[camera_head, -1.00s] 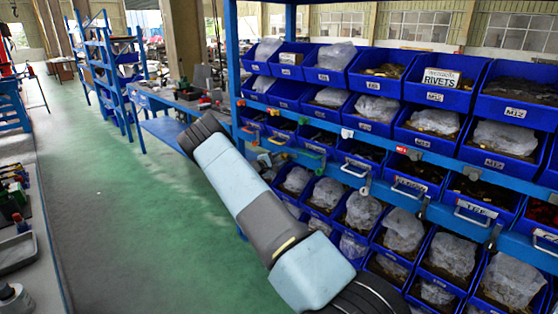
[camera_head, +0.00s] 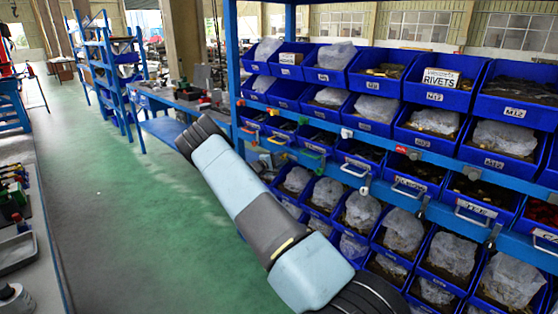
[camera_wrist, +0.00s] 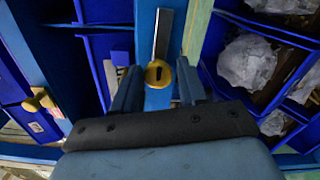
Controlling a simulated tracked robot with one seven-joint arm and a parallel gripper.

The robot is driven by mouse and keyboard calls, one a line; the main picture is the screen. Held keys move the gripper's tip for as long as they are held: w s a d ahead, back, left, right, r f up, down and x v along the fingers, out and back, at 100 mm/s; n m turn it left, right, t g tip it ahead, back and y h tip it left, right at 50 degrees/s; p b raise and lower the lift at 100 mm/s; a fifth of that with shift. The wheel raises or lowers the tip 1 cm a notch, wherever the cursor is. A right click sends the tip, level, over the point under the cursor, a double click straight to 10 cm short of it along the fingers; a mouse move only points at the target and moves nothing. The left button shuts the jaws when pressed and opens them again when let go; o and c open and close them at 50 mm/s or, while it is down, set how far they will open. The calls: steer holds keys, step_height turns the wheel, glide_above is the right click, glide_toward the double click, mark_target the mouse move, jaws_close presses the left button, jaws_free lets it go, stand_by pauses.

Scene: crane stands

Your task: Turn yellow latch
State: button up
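In the wrist view a yellow latch piece (camera_wrist: 158,74) with a dark slot is on a blue upright, with a grey metal bar (camera_wrist: 163,35) running up from it. My gripper (camera_wrist: 160,82) is open, with one finger on each side of the yellow piece. Narrow gaps seem to show between it and the fingers; contact cannot be told for sure. My gripper is hidden there behind my arm.
The blue rack (camera_head: 440,153) holds rows of blue bins with bagged parts. Another yellow knob (camera_wrist: 40,100) is at left in the wrist view. The green floor (camera_head: 120,210) left of my arm is clear.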

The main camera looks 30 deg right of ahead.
steer(key=o, duration=0.4)
steer(key=shift+c, duration=0.2)
steer(key=shift+a, duration=0.1)
steer(key=shift+a, duration=0.25)
steer(key=v, duration=1.3)
